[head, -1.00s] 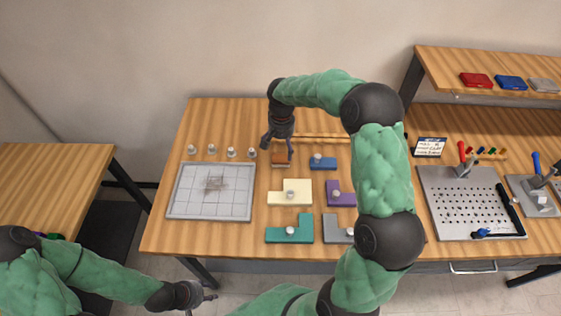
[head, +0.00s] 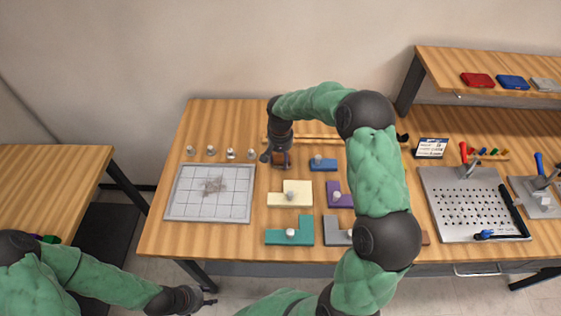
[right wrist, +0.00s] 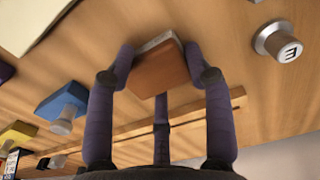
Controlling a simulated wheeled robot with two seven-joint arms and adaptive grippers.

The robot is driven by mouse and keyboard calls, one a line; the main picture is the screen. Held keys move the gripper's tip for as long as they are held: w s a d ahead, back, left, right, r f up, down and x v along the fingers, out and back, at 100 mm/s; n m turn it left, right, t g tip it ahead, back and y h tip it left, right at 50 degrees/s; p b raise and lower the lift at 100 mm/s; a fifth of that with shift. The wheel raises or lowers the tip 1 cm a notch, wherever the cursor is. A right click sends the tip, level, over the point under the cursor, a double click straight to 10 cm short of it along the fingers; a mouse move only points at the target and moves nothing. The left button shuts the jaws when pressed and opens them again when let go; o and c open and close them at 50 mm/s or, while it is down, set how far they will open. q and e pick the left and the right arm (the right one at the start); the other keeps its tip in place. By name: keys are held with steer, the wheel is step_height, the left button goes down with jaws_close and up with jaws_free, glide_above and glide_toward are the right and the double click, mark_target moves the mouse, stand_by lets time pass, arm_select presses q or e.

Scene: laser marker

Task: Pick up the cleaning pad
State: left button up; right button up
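The cleaning pad, an orange-brown block with a pale grey layer, lies on the middle table in the head view (head: 283,161); it fills the middle of the right wrist view (right wrist: 160,70). My right gripper (head: 279,158) is over it from above, its fingers open around the pad. In the right wrist view the right gripper (right wrist: 160,65) has a fingertip on either side of the pad and a third finger at its near edge; firm contact cannot be told. My left gripper (head: 209,296) is low at the front left, off the table, open and empty.
A gridded plate (head: 182,211) with a dark smudge lies left of the pad. Several small knobs (head: 231,154) stand behind it. Coloured knobbed blocks, including a blue one (head: 325,166) and a cream one (head: 296,187), lie close to the right and front. A wooden strip (head: 315,138) runs behind.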

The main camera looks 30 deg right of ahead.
steer(key=shift+c, duration=0.8)
steer(key=shift+r, duration=0.65)
steer(key=s+a+r+p, duration=0.3)
steer(key=s+a+r, duration=0.4)
steer(key=s+r, duration=0.4)
steer(key=shift+s+r, duration=0.3)
steer(key=shift+s, duration=0.4)
